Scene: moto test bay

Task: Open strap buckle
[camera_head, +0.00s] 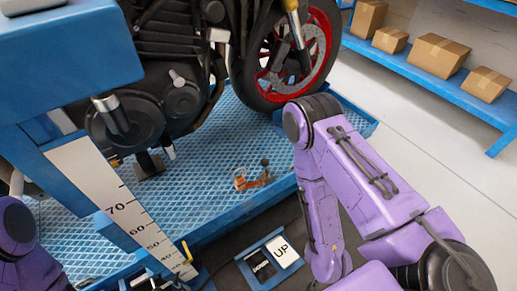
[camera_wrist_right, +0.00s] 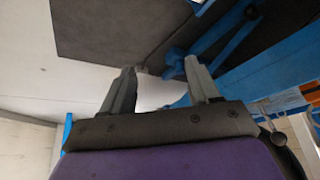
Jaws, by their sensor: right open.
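The strap buckle (camera_head: 240,182) is a small metal piece with an orange strap at the edge of the blue lift platform, below the motorcycle's front wheel. A lever with a dark round knob (camera_head: 265,161) stands beside it. In the right wrist view, orange strap (camera_wrist_right: 295,98) and a dark knob (camera_wrist_right: 277,138) show at the right edge, outside the fingers. My right gripper (camera_wrist_right: 160,80) is open, with its two grey fingers apart and nothing between them. It is hidden in the head view. My left gripper is out of view; only part of its purple arm shows at lower left.
The motorcycle (camera_head: 165,75) with its red-rimmed front wheel (camera_head: 300,55) stands on the blue platform (camera_head: 190,170). A height scale (camera_head: 115,205) and an "UP" pedal (camera_head: 280,250) are in front. A shelf (camera_head: 430,65) with cardboard boxes stands at upper right, beyond clear floor.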

